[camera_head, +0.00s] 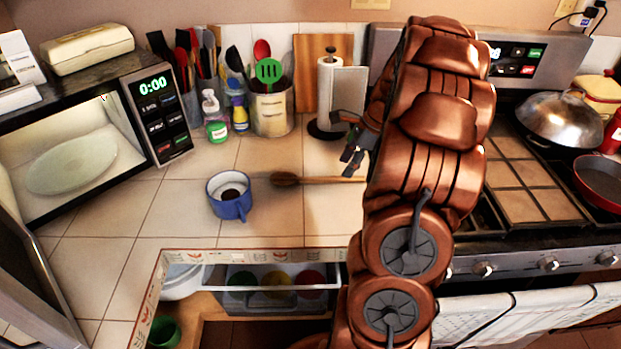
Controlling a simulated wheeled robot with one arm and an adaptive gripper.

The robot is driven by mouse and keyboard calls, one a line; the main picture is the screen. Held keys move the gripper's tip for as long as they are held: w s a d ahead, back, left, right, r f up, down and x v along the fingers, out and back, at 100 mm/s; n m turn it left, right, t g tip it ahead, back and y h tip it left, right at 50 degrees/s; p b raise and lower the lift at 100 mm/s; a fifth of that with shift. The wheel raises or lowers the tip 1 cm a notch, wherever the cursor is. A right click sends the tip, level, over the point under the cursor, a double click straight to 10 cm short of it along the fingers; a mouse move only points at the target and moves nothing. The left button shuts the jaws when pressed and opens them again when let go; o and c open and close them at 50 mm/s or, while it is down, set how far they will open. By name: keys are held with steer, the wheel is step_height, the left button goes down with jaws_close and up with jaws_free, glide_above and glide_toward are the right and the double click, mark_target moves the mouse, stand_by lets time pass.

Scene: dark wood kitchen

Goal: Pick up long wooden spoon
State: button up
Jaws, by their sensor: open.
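The long wooden spoon (318,180) lies flat on the tiled counter, its bowl end at the left and its handle running right until my arm hides it. My gripper (348,152) is above and behind the handle's right part, pointing down and left. It is open and appears empty, apart from the spoon. My copper-coloured arm covers the right end of the handle and part of the gripper.
A blue mug (230,196) stands left of the spoon. Behind are a paper towel holder (327,95) and a utensil crock (271,110). An open microwave (75,150) is at left, a stove (530,190) at right. An open drawer (270,298) is below the counter.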

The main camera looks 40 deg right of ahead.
mark_target(337, 178)
steer(key=p+x, duration=0.1)
steer(key=x, duration=0.3)
steer(key=shift+w+a+f, duration=0.1)
steer(key=shift+w+a, duration=0.1)
jaws_close()
